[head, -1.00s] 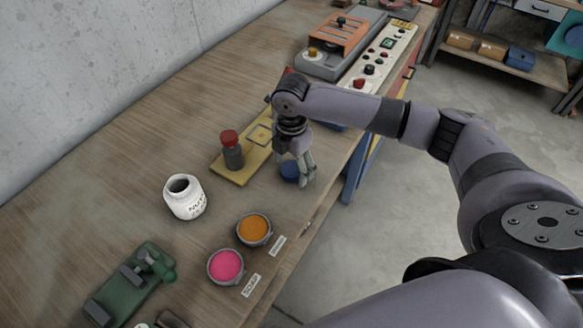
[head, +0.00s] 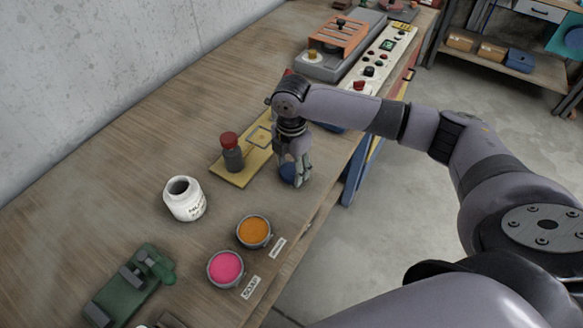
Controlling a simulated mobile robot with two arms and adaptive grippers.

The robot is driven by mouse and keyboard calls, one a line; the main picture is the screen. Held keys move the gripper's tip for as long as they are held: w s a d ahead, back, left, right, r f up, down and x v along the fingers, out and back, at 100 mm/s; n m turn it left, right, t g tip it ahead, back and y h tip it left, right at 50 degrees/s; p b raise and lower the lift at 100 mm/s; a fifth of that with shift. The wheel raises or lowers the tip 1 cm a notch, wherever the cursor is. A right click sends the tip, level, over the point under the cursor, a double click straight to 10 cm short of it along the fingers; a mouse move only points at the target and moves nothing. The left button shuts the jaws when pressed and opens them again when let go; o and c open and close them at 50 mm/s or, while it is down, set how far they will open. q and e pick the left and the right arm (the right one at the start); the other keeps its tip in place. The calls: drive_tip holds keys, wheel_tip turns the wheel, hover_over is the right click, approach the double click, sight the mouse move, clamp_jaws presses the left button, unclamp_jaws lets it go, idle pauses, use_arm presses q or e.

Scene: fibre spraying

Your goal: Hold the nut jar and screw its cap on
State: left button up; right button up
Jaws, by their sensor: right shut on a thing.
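The white nut jar (head: 185,203) stands upright and open on the wooden bench, its dark mouth facing up and lettering on its side. A round blue cap (head: 287,173) lies on the bench to the right of the yellow board. My right gripper (head: 300,182) points down at the cap, and its fingers are shut on it at bench height. The fingers hide part of the cap. My left gripper is not in view.
A yellow board (head: 236,178) holds a grey bottle with a red top (head: 231,152). An orange bowl (head: 254,231) and a pink bowl (head: 226,267) stand near the front edge. A green clamp device (head: 130,285) is at lower left. Bench left of the jar is clear.

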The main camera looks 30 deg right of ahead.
sight(291, 170)
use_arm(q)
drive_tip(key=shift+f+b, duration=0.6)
use_arm(e)
wheel_tip(291, 170, up, 20)
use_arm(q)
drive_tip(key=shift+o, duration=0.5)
use_arm(e)
drive_tip(key=shift+f, duration=0.1)
